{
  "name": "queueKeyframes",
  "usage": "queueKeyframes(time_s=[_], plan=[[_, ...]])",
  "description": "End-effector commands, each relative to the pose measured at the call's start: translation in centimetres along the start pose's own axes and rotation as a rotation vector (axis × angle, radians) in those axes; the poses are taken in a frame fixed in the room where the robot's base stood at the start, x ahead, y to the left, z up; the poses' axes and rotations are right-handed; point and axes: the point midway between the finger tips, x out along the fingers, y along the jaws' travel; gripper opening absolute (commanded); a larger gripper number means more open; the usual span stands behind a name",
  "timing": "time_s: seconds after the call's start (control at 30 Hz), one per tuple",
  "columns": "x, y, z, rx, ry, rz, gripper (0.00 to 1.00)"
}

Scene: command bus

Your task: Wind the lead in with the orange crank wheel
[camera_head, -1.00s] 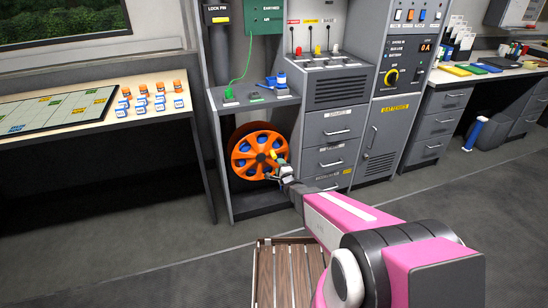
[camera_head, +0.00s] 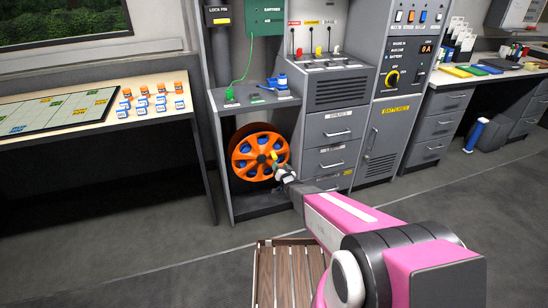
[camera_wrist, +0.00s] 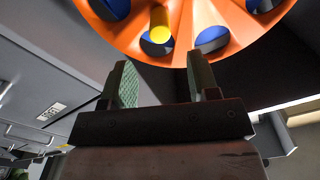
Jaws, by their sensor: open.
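The orange crank wheel (camera_head: 258,153) is mounted upright in the open bay at the bottom of the grey cabinet. Blue shows through its round holes. Its yellow handle (camera_head: 274,155) stands out from the right part of the face; in the wrist view the handle (camera_wrist: 159,25) lies beyond my fingertips, between their lines. My gripper (camera_head: 281,167) is just below and right of the handle. In the wrist view my gripper (camera_wrist: 160,85) is open, with nothing between its fingers. A green lead (camera_head: 244,68) runs from the green box down to the shelf above the wheel.
Grey drawers (camera_head: 333,147) stand right of the bay. The bay's side panel (camera_head: 222,170) stands left of the wheel. A wooden slatted platform (camera_head: 287,272) lies on the floor below my arm. A table (camera_head: 150,118) with small bottles is at left.

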Motion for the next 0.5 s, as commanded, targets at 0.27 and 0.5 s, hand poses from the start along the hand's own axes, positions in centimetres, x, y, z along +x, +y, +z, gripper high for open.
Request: queueKeyframes(time_s=[0.27,0.5], plan=[[4.2,0.1,0.1,0.002,0.001,-0.001,0.55],[8.4,0.1,0.1,0.002,0.001,-0.001,0.55]])
